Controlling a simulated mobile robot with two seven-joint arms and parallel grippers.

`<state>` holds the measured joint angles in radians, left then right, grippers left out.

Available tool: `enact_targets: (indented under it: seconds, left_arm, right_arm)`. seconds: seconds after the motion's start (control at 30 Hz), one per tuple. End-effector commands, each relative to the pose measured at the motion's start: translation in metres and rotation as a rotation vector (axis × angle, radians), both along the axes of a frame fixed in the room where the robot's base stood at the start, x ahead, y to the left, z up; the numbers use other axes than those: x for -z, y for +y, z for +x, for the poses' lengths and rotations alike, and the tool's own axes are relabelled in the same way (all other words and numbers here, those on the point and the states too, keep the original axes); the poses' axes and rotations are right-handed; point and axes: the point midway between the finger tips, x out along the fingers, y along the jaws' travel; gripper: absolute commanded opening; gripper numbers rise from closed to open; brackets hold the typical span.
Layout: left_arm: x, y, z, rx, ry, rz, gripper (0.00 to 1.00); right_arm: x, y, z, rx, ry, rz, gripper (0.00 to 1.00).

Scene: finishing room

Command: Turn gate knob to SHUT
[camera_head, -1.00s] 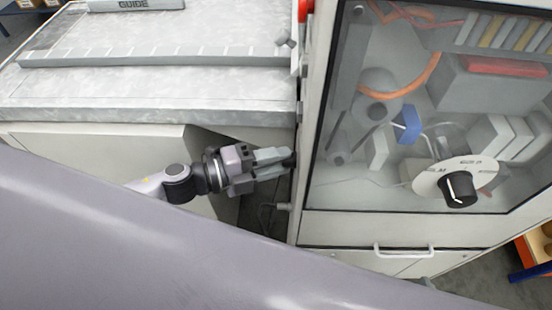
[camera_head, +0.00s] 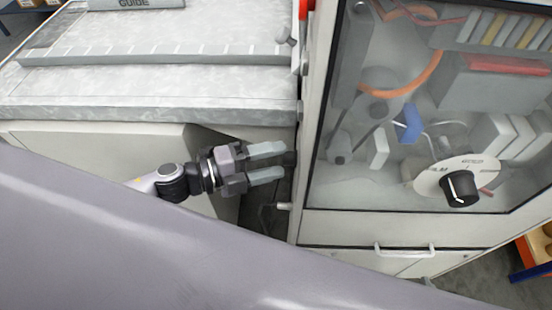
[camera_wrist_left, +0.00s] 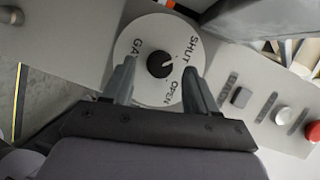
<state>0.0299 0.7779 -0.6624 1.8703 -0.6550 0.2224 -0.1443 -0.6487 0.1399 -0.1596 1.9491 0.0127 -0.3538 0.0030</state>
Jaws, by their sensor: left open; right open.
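The gate knob (camera_wrist_left: 160,64) is a round black knob on a white dial plate (camera_wrist_left: 133,78) marked GATE, SHUT and OPEN in the left wrist view. Its white mark points right, close to the lower end of the word SHUT. In the head view the knob (camera_head: 289,158) is a small dark shape on the side of the cabinet. My left gripper (camera_head: 284,162) is open and empty, its fingers facing the knob. In the left wrist view the open fingers (camera_wrist_left: 159,83) lie either side of the dial's lower part. My right gripper is not in view.
A glass-fronted cabinet (camera_head: 400,228) stands right, with another black knob (camera_head: 460,188) on a white dial. A grey worktable (camera_head: 150,105) is at back left. A red button (camera_wrist_left: 284,115) sits right of the gate dial. A metal stub (camera_head: 283,206) sticks out below the knob.

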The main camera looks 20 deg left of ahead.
Motion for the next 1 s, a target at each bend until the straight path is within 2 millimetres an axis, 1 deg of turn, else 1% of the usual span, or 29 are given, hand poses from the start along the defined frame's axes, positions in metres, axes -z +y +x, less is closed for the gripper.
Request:
enact_targets:
  seconds: [0.03, 0.2, 0.43, 0.63, 1.0]
  left_arm:
    - [0.002, 0.006, -0.005, 0.002, 0.002, 0.002, 0.58]
    - [0.000, 0.024, -0.019, 0.001, 0.002, 0.002, 0.58]
    - [-0.004, 0.040, -0.032, -0.001, 0.002, 0.001, 0.58]
    - [-0.007, 0.046, -0.036, 0.001, -0.001, 0.002, 0.58]
    - [-0.007, 0.046, -0.036, 0.001, -0.002, 0.001, 0.58]
  right_arm:
    - [0.004, 0.000, 0.000, 0.000, 0.000, 0.000, 0.88]
    - [0.010, 0.000, 0.000, 0.000, 0.000, 0.000, 0.88]
    - [0.015, 0.000, 0.000, 0.000, 0.000, 0.000, 0.88]
    - [0.016, 0.000, 0.000, 0.000, 0.000, 0.000, 0.88]
    - [0.016, 0.000, 0.000, 0.000, 0.000, 0.000, 0.88]
